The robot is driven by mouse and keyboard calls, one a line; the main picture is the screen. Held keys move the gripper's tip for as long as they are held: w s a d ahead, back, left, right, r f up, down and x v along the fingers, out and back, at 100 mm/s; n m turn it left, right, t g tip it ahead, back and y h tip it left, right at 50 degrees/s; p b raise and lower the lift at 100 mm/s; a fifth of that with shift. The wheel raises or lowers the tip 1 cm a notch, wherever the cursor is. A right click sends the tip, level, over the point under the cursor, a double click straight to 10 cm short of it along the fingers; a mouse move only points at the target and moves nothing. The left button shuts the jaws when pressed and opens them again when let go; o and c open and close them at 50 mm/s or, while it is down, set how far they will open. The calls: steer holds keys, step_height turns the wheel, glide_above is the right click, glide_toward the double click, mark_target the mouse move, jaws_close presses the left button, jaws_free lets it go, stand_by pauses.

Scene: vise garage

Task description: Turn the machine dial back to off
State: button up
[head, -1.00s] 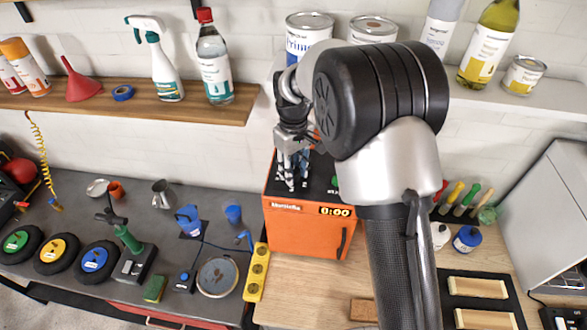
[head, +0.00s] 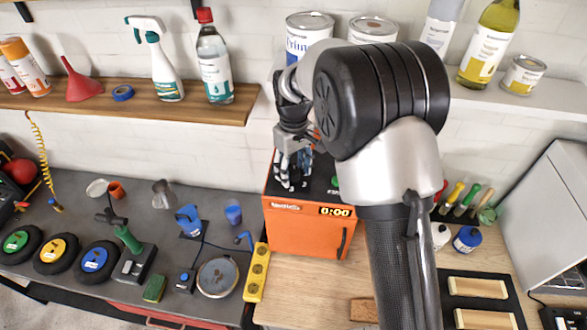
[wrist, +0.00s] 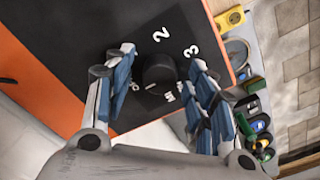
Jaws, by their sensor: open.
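The machine is an orange box (head: 305,232) with a black top and a small display on its front. The black round dial (wrist: 159,69) stands on the black top in the wrist view. White marks 2 and 3 lie beyond it, and other lettering near it is partly hidden by the fingers. A small pale line shows at the dial's near side. My gripper (wrist: 163,70) is open, with one finger on each side of the dial and visible space between. In the head view, my gripper (head: 293,184) is over the machine's top, and the dial is hidden there.
A yellow power strip (head: 256,272) lies left of the machine. A wooden shelf (head: 130,97) with bottles and a white shelf (head: 500,106) with cans are on the wall behind. Screwdrivers (head: 462,195) stand to the right. The wooden bench before the machine is mostly clear.

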mark_target(295, 172)
step_height(295, 172, up, 12)
stand_by(0.4)
stand_by(0.3)
steer(key=s+d+f+m+t+b, duration=0.1)
steer(key=s+d+m+b, duration=0.1)
steer(key=s+d+b, duration=0.4)
steer(key=s+d+f+m+t+b, duration=0.1)
steer(key=s+b, duration=0.4)
steer(key=s, duration=0.3)
steer(key=s+d+f+m+t+b, duration=0.2)
steer(key=s+d+f+m+b, duration=0.2)
steer(key=s+f+b, duration=0.5)
steer(key=s+f, duration=0.4)
steer(key=s, duration=0.4)
steer(key=shift+s+f+t, duration=0.2)
steer(key=shift+f+t, duration=0.05)
steer(key=shift+t, duration=0.05)
